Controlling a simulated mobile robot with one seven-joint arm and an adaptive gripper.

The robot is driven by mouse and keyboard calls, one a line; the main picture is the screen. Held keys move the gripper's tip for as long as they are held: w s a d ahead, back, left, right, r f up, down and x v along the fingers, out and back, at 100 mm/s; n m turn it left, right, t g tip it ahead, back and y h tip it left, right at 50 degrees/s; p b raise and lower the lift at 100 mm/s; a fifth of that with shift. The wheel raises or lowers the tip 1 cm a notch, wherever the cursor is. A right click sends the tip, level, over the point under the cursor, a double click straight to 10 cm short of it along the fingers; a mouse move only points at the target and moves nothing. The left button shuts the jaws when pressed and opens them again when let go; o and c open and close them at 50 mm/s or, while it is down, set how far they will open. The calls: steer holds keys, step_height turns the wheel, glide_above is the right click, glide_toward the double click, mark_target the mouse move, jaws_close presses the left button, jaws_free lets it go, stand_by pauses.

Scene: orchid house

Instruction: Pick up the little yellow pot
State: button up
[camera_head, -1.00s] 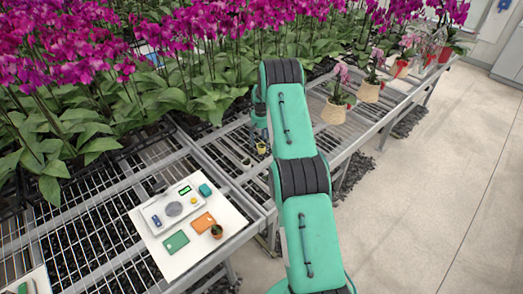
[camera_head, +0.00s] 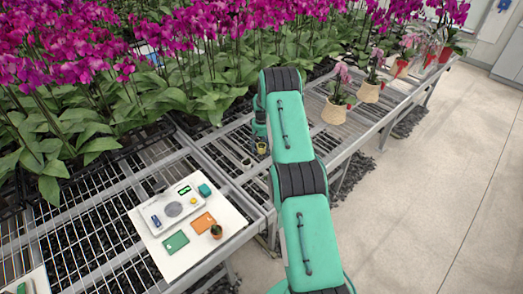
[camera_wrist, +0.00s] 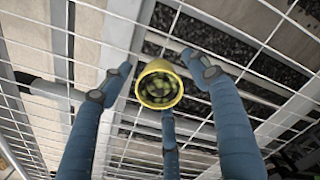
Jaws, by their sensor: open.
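The little yellow pot (camera_wrist: 160,84) stands in the middle of the wrist view, with green, leafy contents in its round opening. It also shows small in the head view (camera_head: 262,148), on the wire-mesh bench just left of my arm. My gripper (camera_wrist: 159,76) is open, its blue fingers spread around the pot. One fingertip is to the left of the pot, one to the right and one below it in the picture. I see a gap at the left and right; whether the lower finger touches it I cannot tell. In the head view my arm mostly hides the gripper.
A white board (camera_head: 222,247) with a scale, cards and a brown pot lies further left. Dense magenta orchids (camera_head: 110,60) fill the back. Potted orchids (camera_head: 334,112) stand to the right.

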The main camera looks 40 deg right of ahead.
mark_target(261, 146)
steer(key=c, duration=1.3)
steer(key=shift+r, duration=0.15)
steer(key=shift+r+p, duration=0.4)
steer(key=shift+r, duration=4.45)
